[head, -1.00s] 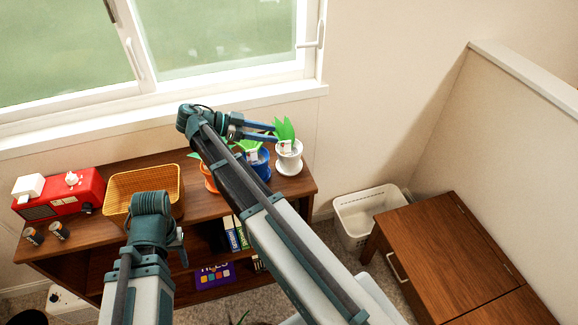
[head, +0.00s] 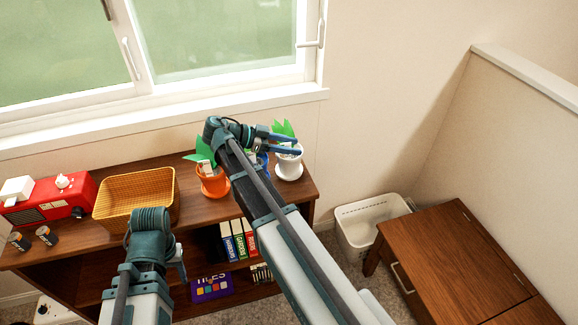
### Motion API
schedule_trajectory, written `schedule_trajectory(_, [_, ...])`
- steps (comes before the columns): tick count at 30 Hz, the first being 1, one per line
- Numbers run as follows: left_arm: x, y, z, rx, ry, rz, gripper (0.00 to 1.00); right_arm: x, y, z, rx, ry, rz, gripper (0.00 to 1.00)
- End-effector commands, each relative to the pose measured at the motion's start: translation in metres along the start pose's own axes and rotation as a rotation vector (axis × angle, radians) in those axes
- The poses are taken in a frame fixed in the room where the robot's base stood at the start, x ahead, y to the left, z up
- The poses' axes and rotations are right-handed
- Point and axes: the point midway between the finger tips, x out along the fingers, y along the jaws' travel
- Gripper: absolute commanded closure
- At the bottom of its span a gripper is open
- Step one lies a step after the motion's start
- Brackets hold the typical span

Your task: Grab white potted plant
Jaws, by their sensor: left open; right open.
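The white potted plant (head: 289,169) stands upright on the right end of the brown shelf top (head: 305,187), its green leaves (head: 283,128) behind my gripper. My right gripper (head: 298,147) is open, pointing right. Its two blue fingers overlap the pot's upper part and the leaf base in the picture; I cannot tell whether they touch it. My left gripper (head: 180,264) is at the lower left in front of the shelf, away from the plant, mostly hidden behind its own arm.
An orange potted plant (head: 213,184) stands left of my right arm; a blue pot (head: 263,160) is mostly hidden by it. A white bin (head: 362,225) and wooden cabinet (head: 450,260) are at right.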

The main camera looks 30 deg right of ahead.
Motion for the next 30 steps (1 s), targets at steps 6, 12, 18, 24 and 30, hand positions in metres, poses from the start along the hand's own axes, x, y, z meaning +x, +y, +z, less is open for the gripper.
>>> schedule_trajectory(6, [-0.0003, -0.0001, 0.0, 0.0, 0.0, 0.0, 0.5, 0.0004, -0.0003, -0.0005, -0.001, 0.0, -0.001, 0.51])
schedule_trajectory(12, [-0.0003, -0.0001, 0.0, 0.0, 0.0, 0.0, 0.5, 0.0003, -0.0003, -0.0004, -0.001, 0.0, 0.0, 0.87])
schedule_trajectory(18, [-0.0003, 0.0, 0.0, 0.0, 0.0, 0.0, 0.5, 0.0002, -0.0003, -0.0003, -0.001, 0.0, -0.001, 1.0])
schedule_trajectory(24, [-0.0003, 0.0, 0.0, 0.0, 0.0, 0.0, 0.5, 0.0002, -0.0003, -0.0003, -0.001, 0.0, -0.001, 1.0])
schedule_trajectory(30, [-0.0003, 0.0, 0.0, 0.0, 0.0, 0.0, 0.5, 0.0002, -0.0003, -0.0002, -0.001, -0.001, -0.001, 1.0])
